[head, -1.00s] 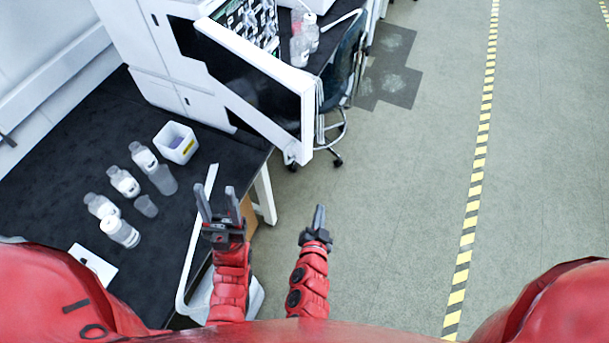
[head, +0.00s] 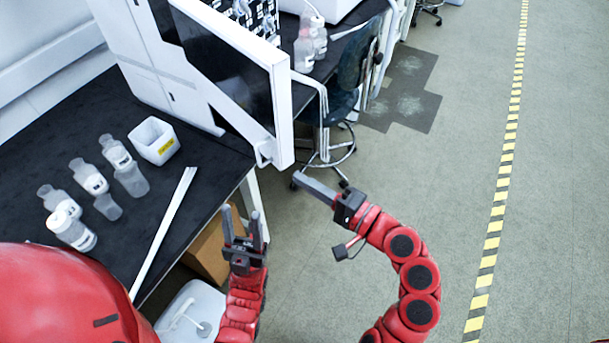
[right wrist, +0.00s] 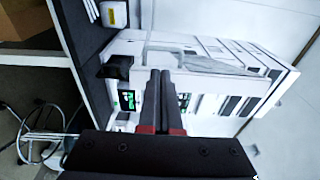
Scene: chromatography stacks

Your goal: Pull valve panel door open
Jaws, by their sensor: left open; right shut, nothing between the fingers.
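The valve panel door (head: 281,105), a white frame around a dark pane, stands swung out from the white instrument (head: 145,50) in the head view. Its handle (head: 264,153) is at the lower outer corner. My right gripper (head: 300,177) is shut and empty, just below and right of that corner; I cannot tell whether it touches the door. The right wrist view shows its closed fingers (right wrist: 161,80) in front of white equipment with green displays. My left gripper (head: 243,218) is open and empty, below the door, beside the bench edge.
The black bench (head: 70,125) holds several bottles (head: 92,178), a white tub (head: 154,141) and a long white strip (head: 165,228). A cardboard box (head: 205,250) is under the bench. A chair (head: 345,95) stands behind the door. The floor to the right is clear.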

